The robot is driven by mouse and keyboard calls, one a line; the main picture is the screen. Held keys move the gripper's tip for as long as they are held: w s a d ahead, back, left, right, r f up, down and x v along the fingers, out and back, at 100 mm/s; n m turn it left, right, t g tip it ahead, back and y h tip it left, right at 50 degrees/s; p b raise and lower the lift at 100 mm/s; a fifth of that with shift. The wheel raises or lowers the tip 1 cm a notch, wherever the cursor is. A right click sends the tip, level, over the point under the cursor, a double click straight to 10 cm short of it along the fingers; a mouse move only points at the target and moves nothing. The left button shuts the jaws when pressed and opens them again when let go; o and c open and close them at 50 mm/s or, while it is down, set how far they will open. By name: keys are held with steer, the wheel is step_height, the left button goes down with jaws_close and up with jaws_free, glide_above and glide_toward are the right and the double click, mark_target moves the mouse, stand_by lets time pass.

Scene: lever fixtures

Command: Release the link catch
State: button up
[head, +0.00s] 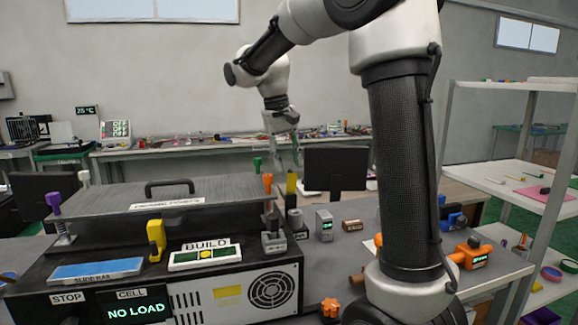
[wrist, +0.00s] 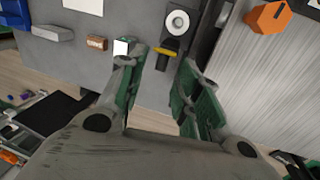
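No readable label in either view names the link catch, so I cannot tell for sure which lever it is. My gripper (head: 287,160) hangs pointing down above the right end of the black machine box. In the wrist view its green-padded fingers (wrist: 162,66) are apart with nothing between them. A yellow-tipped lever (head: 291,184) stands below the fingers. It appears in the wrist view as a yellow tip (wrist: 168,53) beyond the fingertips, beside a round white ring (wrist: 177,22). An orange-topped lever (head: 267,181) stands just left of it; its orange knob (wrist: 268,17) is at upper right in the wrist view.
The black box has a handled grey lid (head: 120,196), a purple-knobbed lever (head: 54,203) and a yellow lever (head: 156,238) on its front. A display (head: 137,311) reads NO LOAD. A grey block (head: 324,225) and brown block (head: 352,225) stand to the right. A monitor (head: 336,168) stands behind.

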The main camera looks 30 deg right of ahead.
steer(key=shift+d+f, duration=0.15)
steer(key=shift+f, duration=0.75)
steer(key=c, duration=0.7)
steer(key=shift+w, duration=0.15)
steer(key=shift+w+d+f+n+g+y, duration=0.1)
steer(key=shift+w+f+g+y, duration=0.1)
steer(key=shift+w+g, duration=0.5)
steer(key=shift+w+d+f+n+g+y, duration=0.15)
steer(key=shift+w+f+g, duration=0.2)
steer(key=shift+g, duration=0.7)
steer(key=shift+w+d+f+n+g+y, duration=0.1)
steer(key=shift+w+g+y, duration=0.05)
steer(key=shift+w+g, duration=0.6)
steer(key=shift+s+g, duration=0.15)
steer(key=shift+g, duration=0.15)
